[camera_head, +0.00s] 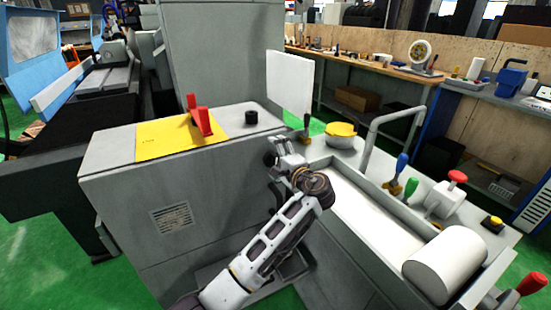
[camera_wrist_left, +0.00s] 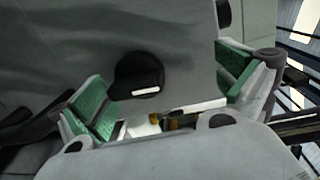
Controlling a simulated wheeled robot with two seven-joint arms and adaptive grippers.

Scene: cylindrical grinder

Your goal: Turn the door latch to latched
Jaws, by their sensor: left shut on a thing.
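The grey grinder cabinet (camera_head: 235,165) stands in the middle of the head view. My left gripper (camera_head: 283,158) is at its right front corner, beside the white work trough. A dark part at the fingertips, which I take for the door latch (camera_head: 269,158), is mostly covered by the gripper. In the left wrist view a black round knob with a white bar, the door latch (camera_wrist_left: 138,76), lies on a grey face between the two green-padded fingers of my left gripper (camera_wrist_left: 165,85). The gripper is shut on it, though contact is hard to see. My right gripper is out of view.
A yellow plate with a red lever (camera_head: 200,116) and a black knob (camera_head: 251,118) are on the cabinet top. A bent grey pipe (camera_head: 397,117), blue and green handles (camera_head: 411,187) and a white cylinder (camera_head: 445,262) stand to the right. Green floor shows at the left.

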